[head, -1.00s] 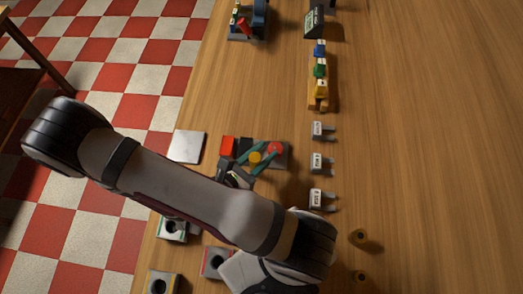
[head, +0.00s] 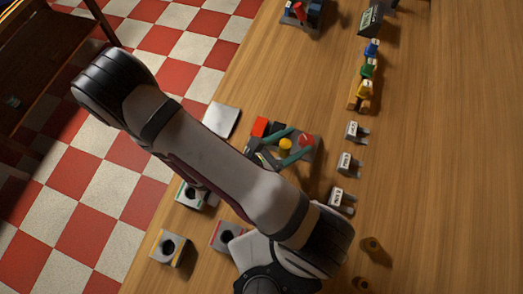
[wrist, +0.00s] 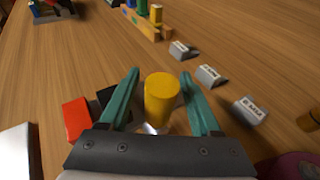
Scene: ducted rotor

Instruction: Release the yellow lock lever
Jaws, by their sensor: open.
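A yellow upright piece with a round top (head: 285,145), the only yellow part on the grey fixture and seemingly the lock lever, stands near the fixture's middle. In the wrist view this yellow piece (wrist: 162,98) looks like a short cylinder between my teal fingers. My gripper (wrist: 160,74) is open, one finger on each side of it, with a visible gap at each side. My arm and fingers hide part of the fixture, and the lever's base is mostly hidden.
On the fixture are a red block (head: 260,127), a black block (wrist: 113,100) and a red round part (head: 306,140). Three grey labelled blocks (head: 345,163) stand to the right. A row of coloured pieces on a yellow holder (head: 360,97) stands beyond.

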